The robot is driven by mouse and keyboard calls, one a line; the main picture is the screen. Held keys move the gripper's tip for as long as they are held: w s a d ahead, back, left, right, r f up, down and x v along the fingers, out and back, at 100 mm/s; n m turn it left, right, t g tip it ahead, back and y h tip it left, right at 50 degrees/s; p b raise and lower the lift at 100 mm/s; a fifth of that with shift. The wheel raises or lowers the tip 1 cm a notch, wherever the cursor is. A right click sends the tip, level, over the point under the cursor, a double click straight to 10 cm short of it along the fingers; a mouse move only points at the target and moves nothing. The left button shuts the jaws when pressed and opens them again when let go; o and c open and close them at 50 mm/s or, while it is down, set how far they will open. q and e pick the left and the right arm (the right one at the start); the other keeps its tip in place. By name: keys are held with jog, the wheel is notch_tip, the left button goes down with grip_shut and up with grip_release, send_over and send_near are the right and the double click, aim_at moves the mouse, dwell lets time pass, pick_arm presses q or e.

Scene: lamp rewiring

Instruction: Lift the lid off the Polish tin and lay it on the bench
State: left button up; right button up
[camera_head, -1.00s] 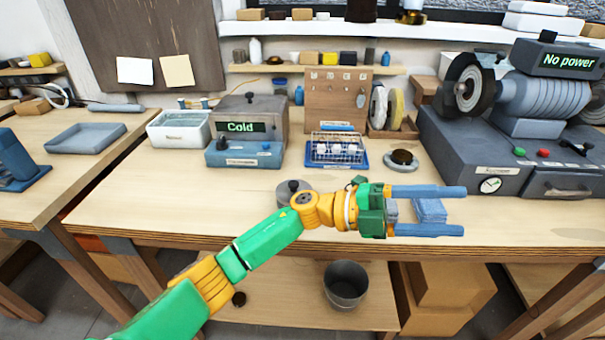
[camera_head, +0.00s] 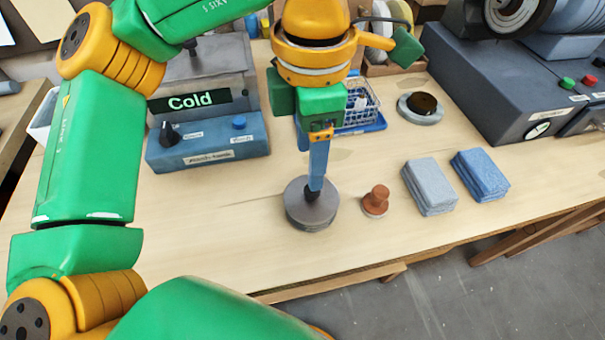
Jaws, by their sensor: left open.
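The round grey tin (camera_head: 312,210), which I take for the Polish tin, stands on the bench (camera_head: 235,225) near its front edge. Its flat lid is on, and a small dark knob at the lid's middle is mostly hidden by my fingers. My left gripper (camera_head: 314,182) points straight down over the tin, with its blue fingertips at the knob. Its jaws are open, one finger largely behind the other. I cannot tell whether the fingers touch the knob. My right gripper is out of view.
A brown knobbed stamp-like piece (camera_head: 375,200) stands close right of the tin. Beyond it lie a grey cloth stack (camera_head: 430,187) and a blue cloth stack (camera_head: 480,175). The "Cold" unit (camera_head: 207,140) is behind left. Bare bench lies left of the tin.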

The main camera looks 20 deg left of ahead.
aim_at(312, 195)
pick_arm(q)
jog(key=f, duration=0.5)
jog(key=shift+s+d+f+p, duration=0.2)
jog(key=shift+d+f+p, duration=0.1)
jog(key=shift+f+p, duration=0.1)
jog(key=shift+a+f, duration=0.1)
jog(key=shift+f, duration=0.3)
grip_shut()
